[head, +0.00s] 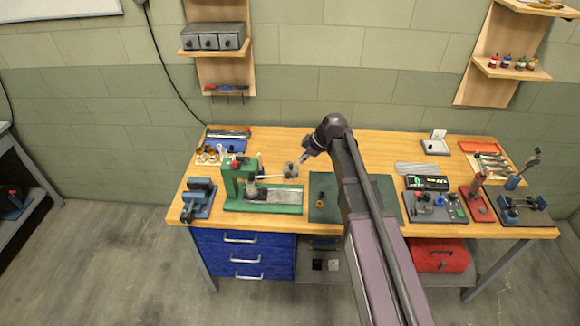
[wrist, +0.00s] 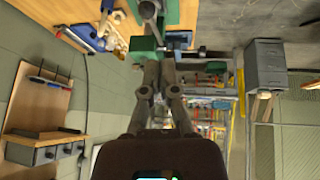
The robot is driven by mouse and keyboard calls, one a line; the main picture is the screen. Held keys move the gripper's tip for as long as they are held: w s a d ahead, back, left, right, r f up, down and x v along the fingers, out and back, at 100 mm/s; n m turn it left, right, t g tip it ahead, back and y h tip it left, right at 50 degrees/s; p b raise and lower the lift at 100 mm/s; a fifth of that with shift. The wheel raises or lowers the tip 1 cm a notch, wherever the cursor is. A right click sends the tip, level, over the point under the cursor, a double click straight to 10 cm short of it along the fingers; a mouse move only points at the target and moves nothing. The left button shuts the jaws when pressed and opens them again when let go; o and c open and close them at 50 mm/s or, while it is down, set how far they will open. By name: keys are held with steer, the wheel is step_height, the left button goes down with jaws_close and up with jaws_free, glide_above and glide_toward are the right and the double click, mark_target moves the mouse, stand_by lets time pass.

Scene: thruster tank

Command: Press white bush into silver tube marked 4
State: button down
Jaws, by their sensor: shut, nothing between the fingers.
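The green press (head: 232,176) stands on the left half of the bench, with a dark cylindrical part (head: 252,191) low in front of its column. A grey lever with a round end (head: 290,170) reaches right from the press. My gripper (head: 303,159) is shut and empty, just above and right of that round end; I cannot tell whether they touch. In the wrist view the shut fingers (wrist: 151,62) point up toward the green press (wrist: 143,46). I cannot make out the white bush or the silver tube marked 4.
A blue vise (head: 198,203) stands left of the press. A dark green mat (head: 322,208) lies right of it, partly behind my arm. A grey tray of small parts (head: 434,207) and a red stand (head: 477,205) are farther right. The bench behind my arm is mostly clear.

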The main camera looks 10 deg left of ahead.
steer(key=r+n+y, duration=0.1)
steer(key=w+d+r+n+y, duration=0.1)
steer(key=r, duration=0.1)
steer(key=shift+w+d+p, duration=0.15)
steer(key=shift+p, duration=0.2)
steer(key=shift+f, duration=0.15)
steer(key=b, duration=0.8)
glide_above(290, 175)
step_height(290, 175, down, 8)
steer(key=shift+f+b, duration=1.7)
steer(key=shift+b, duration=0.1)
